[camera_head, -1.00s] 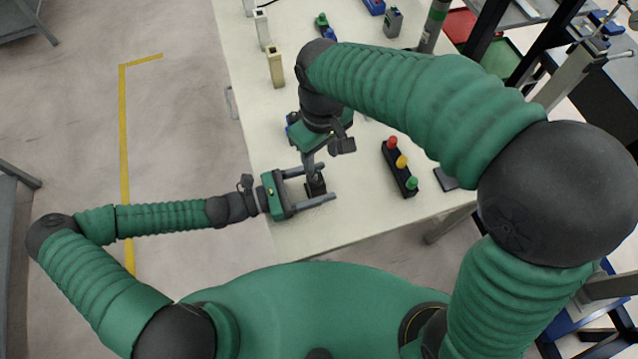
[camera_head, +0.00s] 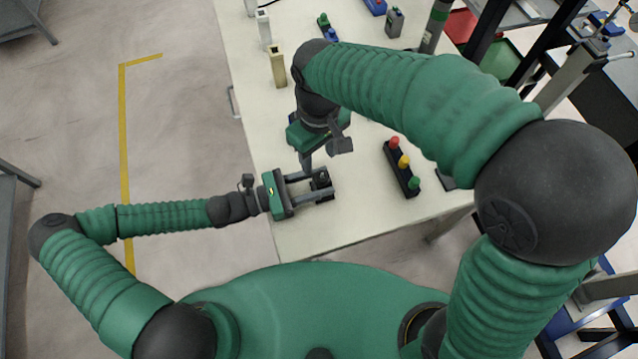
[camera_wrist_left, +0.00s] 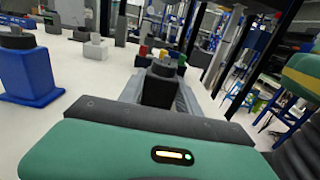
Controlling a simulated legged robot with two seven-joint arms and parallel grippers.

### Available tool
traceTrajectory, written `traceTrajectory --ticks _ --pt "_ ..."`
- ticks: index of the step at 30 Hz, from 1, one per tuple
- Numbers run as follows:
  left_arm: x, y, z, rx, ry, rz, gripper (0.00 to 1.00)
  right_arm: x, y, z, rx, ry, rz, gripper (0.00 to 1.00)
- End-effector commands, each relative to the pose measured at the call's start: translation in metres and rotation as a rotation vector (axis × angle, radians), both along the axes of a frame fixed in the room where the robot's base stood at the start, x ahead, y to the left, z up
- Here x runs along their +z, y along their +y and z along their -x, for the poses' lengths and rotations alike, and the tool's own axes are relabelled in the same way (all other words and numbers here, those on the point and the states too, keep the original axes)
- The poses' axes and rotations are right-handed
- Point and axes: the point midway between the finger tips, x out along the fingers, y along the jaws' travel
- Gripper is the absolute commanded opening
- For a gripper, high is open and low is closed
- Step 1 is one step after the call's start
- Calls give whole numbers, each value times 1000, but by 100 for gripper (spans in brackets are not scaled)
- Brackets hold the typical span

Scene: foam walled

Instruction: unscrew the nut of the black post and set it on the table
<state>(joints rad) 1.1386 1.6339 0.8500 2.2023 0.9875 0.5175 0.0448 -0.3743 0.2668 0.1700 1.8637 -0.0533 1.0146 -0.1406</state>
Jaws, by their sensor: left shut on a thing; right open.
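The black post (camera_head: 321,178) stands near the table's left front edge, between the fingers of my left gripper (camera_head: 325,186). My left gripper is shut on it. In the left wrist view the black post (camera_wrist_left: 158,93) is upright between the two grey fingers, with a round dark nut (camera_wrist_left: 163,70) on its top. My right gripper (camera_head: 306,161) points down just behind and above the post, slightly to its left. It is open and looks empty; its own body hides part of its fingers. The table (camera_head: 352,217) is pale.
A black box with red, yellow and green buttons (camera_head: 401,168) stands right of the post. A blue post with a dark top (camera_wrist_left: 28,68) and a grey block (camera_wrist_left: 94,47) show in the left wrist view. A tan post (camera_head: 277,66) stands farther back. The front table area is clear.

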Motion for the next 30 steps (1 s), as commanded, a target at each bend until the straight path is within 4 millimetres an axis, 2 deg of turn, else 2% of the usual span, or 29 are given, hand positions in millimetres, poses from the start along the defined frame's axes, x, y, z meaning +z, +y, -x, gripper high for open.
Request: traceTrajectory --ticks 6,8,11,30 --pt "0 0 0 0 0 1 0 0 0 0 -49 0 0 47" --pt "0 -1 0 0 0 0 0 0 -1 0 -131 1 -1 47" --pt "0 -2 0 0 0 -1 0 0 -2 0 -369 1 -2 47" --pt "1 0 0 0 0 1 0 0 -6 -2 -2517 8 2 47"
